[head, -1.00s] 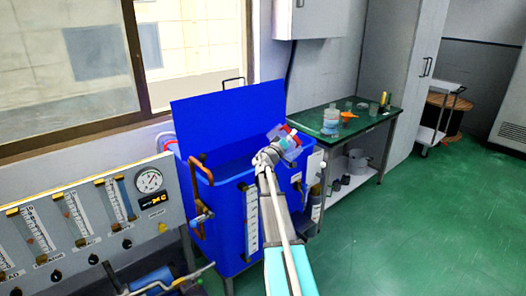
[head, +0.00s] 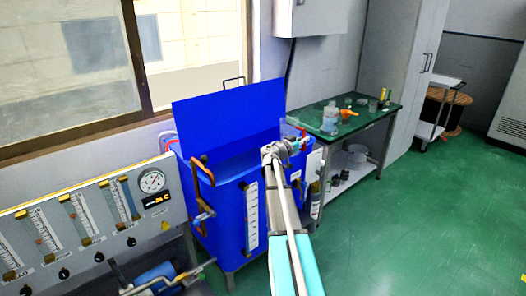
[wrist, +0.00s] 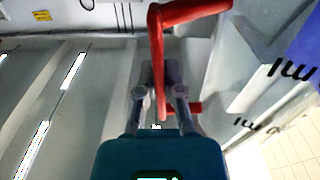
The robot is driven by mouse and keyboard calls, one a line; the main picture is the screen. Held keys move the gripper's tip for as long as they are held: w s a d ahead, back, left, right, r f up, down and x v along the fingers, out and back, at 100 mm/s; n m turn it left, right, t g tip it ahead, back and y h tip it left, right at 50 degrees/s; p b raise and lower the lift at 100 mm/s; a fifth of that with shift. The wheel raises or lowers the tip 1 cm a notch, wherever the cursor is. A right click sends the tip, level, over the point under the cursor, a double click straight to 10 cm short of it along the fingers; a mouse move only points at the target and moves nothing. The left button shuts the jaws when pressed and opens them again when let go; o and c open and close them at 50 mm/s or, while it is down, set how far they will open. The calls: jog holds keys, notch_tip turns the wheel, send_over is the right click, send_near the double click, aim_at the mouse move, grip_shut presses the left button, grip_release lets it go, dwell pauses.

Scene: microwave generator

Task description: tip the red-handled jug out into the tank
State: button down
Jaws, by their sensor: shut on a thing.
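The blue tank (head: 222,225) stands in the middle of the head view, its blue lid (head: 228,120) raised at the back. My gripper (head: 280,148) is above the tank's right part, shut on the jug's red handle (wrist: 158,50). The clear jug (head: 291,130) shows only faintly beyond my gripper in the head view. In the wrist view its see-through wall (wrist: 235,85), with dark markings, lies right of the handle and of my fingers (wrist: 160,92). The jug looks tilted. Its mouth and any contents cannot be made out.
A green-topped table (head: 372,124) with a clear bottle (head: 330,118), an orange funnel (head: 347,113) and small vessels stands right of the tank. A gauge panel (head: 90,215) is at left. Brown pipework (head: 203,178) rises at the tank's front left. Green floor is open at right.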

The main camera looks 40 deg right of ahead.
jog(key=shift+s+d+f+m+y, duration=0.1)
jog(key=shift+f+m+y, duration=0.05)
jog(key=shift+f+m, duration=0.2)
jog(key=shift+s+d+f+m+y, duration=0.1)
jog(key=shift+f+m+y, duration=0.05)
jog(key=shift+f+m, duration=0.15)
dwell(0.5)
notch_tip(320, 180, up, 5)
jog(key=p, duration=0.5)
dwell(0.4)
